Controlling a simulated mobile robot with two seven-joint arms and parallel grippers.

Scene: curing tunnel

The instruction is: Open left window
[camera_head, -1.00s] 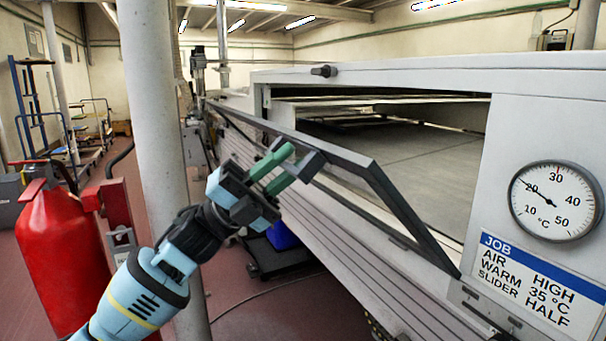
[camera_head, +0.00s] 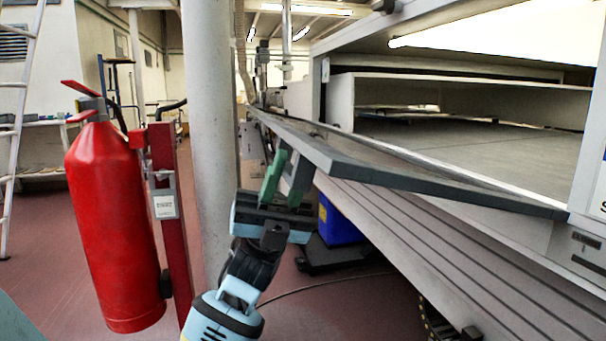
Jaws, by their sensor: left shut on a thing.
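The left window (camera_head: 400,178) is a dark-framed flap on the side of the white tunnel. It is swung down and outward, close to level, and hinged along its lower edge. The opening behind it shows the tunnel's inside with a grey floor (camera_head: 450,142). My left gripper (camera_head: 284,172) is at the outer left part of the window frame, below and beside it. Its green finger and dark finger are shut on a dark part at the frame, most likely a handle, largely hidden by the fingers. My right gripper is not in view.
A red fire extinguisher (camera_head: 112,225) and its red post (camera_head: 168,215) stand to the left. A pale column (camera_head: 208,110) rises just behind my left arm. A white ladder (camera_head: 15,110) is at far left.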

